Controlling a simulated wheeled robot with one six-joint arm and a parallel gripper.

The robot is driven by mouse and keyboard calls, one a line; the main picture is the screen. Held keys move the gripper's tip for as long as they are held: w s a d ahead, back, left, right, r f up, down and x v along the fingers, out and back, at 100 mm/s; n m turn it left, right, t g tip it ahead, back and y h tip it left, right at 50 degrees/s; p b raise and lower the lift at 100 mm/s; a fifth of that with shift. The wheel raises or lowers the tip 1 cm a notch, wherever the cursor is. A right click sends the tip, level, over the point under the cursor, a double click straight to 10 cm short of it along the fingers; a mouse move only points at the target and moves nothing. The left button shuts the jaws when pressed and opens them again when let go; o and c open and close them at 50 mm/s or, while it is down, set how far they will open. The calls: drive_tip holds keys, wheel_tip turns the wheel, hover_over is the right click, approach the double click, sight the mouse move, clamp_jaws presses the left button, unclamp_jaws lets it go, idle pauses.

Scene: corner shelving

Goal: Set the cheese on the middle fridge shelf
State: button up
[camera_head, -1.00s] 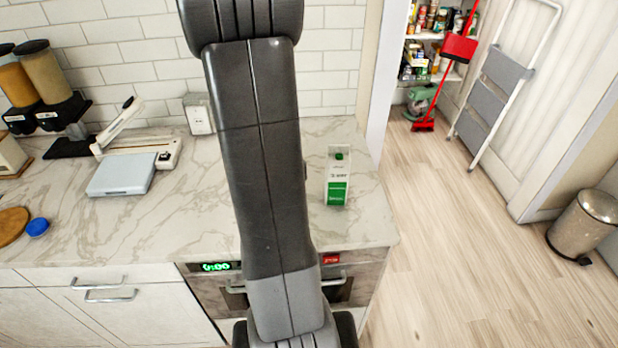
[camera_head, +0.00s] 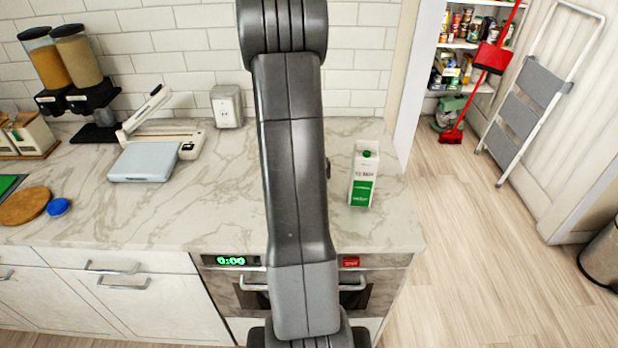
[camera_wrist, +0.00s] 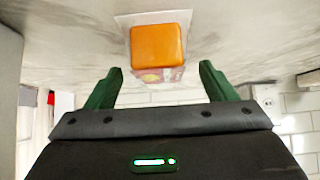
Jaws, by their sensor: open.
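An orange square block that looks like the cheese (camera_wrist: 157,46), with a pale, partly clear wrapper around it, shows at the top middle of the wrist view. It appears against a grey marbled surface, and that view looks upside down. My gripper (camera_wrist: 160,73) has its two green fingers spread, one on either side below the block. Nothing is held between them. The fingertips look short of the block, but the exact gap is hard to tell. In the head view my arm covers the middle of the counter, and neither cheese nor gripper shows. No fridge or fridge shelf is in view.
A green-and-white carton (camera_head: 363,176) stands on the marble counter (camera_head: 220,215), right of my arm. A scale (camera_head: 143,162), a round board (camera_head: 24,206) and dispensers (camera_head: 75,65) are at left. Open floor (camera_head: 470,240) lies right, with a stepladder (camera_head: 535,95) and red broom (camera_head: 490,60).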

drive_tip(key=shift+x, duration=0.85)
drive_tip(key=shift+r, duration=0.1)
drive_tip(key=c, duration=1.4)
